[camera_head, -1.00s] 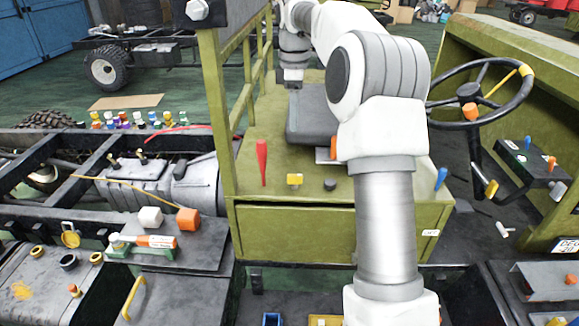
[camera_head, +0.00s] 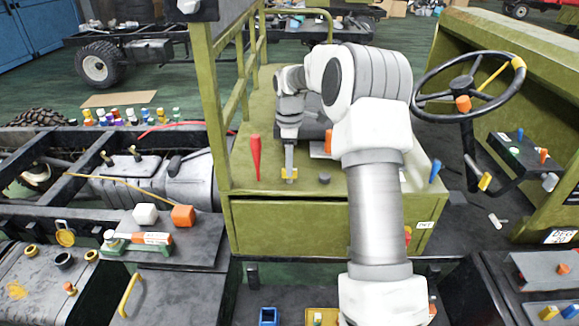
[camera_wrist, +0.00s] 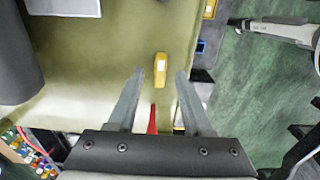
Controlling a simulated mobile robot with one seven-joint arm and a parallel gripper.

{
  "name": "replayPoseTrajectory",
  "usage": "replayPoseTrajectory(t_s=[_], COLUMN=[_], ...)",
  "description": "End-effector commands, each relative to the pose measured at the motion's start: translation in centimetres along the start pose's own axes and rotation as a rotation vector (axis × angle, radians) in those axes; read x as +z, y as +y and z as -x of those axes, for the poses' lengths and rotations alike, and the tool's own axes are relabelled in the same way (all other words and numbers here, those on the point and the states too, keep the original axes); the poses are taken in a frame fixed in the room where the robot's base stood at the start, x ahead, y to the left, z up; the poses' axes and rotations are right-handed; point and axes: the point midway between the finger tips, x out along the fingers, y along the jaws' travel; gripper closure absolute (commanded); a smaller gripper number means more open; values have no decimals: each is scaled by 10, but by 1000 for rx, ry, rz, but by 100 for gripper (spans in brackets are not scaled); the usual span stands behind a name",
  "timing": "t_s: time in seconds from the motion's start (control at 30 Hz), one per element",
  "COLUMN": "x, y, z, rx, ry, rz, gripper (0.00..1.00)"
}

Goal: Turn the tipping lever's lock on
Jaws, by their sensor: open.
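A red tapered lever (camera_head: 255,157) stands upright on the green deck, near its front edge. A small yellow block (camera_head: 283,174) with a pale patch sits to its right; which of these is the lock is not marked. My gripper (camera_head: 289,172) points down over the yellow block and partly hides it. In the wrist view, my gripper's open fingers (camera_wrist: 159,76) stand either side of the yellow block (camera_wrist: 160,63), with nothing held. The red lever (camera_wrist: 153,120) shows below, between the fingers and partly hidden by the gripper body. I cannot tell whether the fingers touch the deck.
A green railing (camera_head: 219,110) rises at the left. A dark seat pad (camera_head: 312,118) lies behind my gripper.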

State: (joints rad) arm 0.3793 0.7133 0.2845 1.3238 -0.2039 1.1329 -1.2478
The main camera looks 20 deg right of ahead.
Motion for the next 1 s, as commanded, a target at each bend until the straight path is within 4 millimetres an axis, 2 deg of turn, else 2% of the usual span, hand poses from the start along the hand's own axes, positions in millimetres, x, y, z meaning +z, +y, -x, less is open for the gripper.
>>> replayPoseTrajectory(t_s=[0.2, 0.47, 0.57, 0.77, 1.0], x=[0, 0, 0, 0, 0], y=[0, 0, 0, 0, 0], z=[-16, -18, -18, -18, -17], rx=[0, 1, 1, 1, 0], ry=[0, -1, 0, 0, 0], rz=[1, 1, 1, 1, 0], gripper=[50, 50, 64, 100, 100])
